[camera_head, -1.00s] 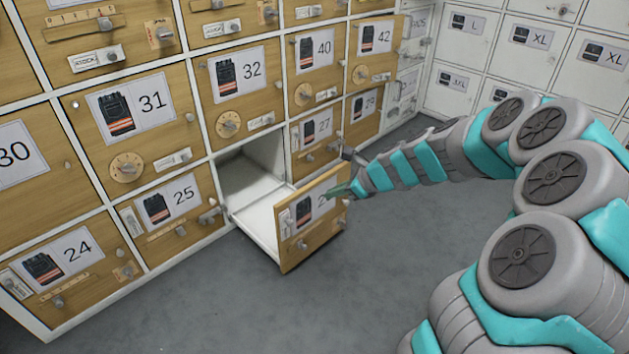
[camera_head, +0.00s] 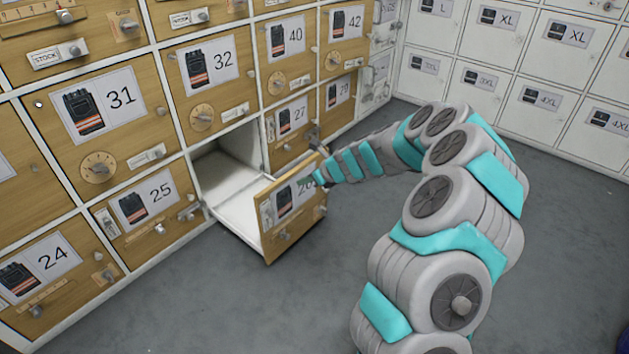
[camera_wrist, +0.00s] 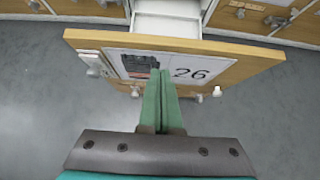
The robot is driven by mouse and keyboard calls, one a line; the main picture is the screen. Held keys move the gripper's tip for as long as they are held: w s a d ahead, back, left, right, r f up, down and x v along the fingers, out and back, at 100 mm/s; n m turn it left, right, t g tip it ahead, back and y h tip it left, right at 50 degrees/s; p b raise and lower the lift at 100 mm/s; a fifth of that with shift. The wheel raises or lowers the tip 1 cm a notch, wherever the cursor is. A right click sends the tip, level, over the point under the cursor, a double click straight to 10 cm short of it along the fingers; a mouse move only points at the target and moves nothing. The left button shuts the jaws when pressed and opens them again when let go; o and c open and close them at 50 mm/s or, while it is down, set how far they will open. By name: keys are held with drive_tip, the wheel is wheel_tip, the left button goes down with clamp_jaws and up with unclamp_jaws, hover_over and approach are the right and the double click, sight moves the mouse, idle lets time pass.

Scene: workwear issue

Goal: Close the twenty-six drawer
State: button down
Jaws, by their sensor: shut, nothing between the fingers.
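The twenty-six drawer (camera_head: 283,228) stands pulled out of the cabinet's bottom row, with its wooden front facing the room. Its white inside (camera_head: 232,190) shows and looks empty.
Drawers 25 (camera_head: 148,208) and 27 (camera_head: 292,122) beside it are shut. Knobs and latches stick out from the neighbouring fronts. White lockers (camera_head: 540,95) line the right wall. The grey floor (camera_head: 210,310) in front is clear.

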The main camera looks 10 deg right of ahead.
sight(290, 178)
drive_tip(key=shift+w+a, duration=0.75)
drive_tip(key=shift+w, duration=0.35)
drive_tip(key=shift+w+a, duration=0.1)
drive_tip(key=shift+a, duration=0.05)
